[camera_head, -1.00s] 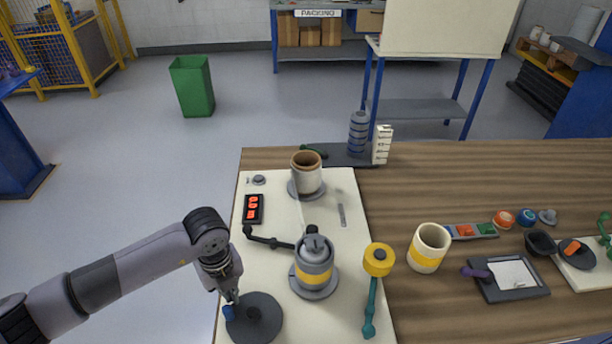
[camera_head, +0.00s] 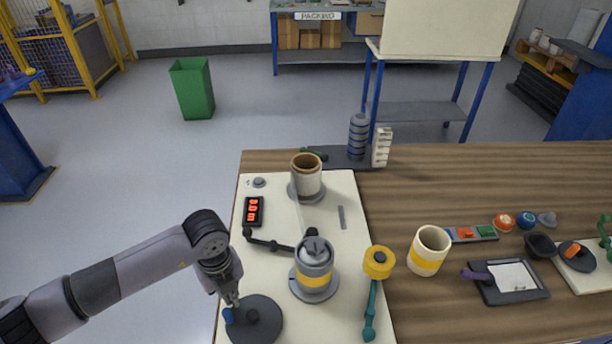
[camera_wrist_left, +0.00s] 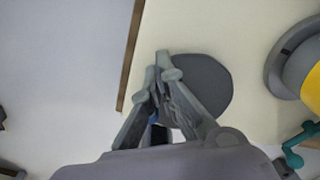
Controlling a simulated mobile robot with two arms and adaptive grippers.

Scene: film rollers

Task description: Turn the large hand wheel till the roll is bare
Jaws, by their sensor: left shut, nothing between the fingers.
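The large hand wheel (camera_head: 262,328) is a flat dark grey disc with a blue knob (camera_head: 228,315) on its left rim. It lies at the front left of the cream board (camera_head: 350,290). My left gripper (camera_head: 234,301) is over the wheel's left side, shut and empty, its tips close to the knob. In the left wrist view the fingertips (camera_wrist_left: 164,66) overlap the wheel (camera_wrist_left: 210,88), and a bit of blue shows between the fingers. A white roll with a brown core (camera_head: 307,178) stands at the back. A thin clear web seems to run from it to the grey-and-yellow roller (camera_head: 314,258).
A black display with red digits (camera_head: 254,211) and a black jointed arm (camera_head: 268,243) lie left of the rollers.

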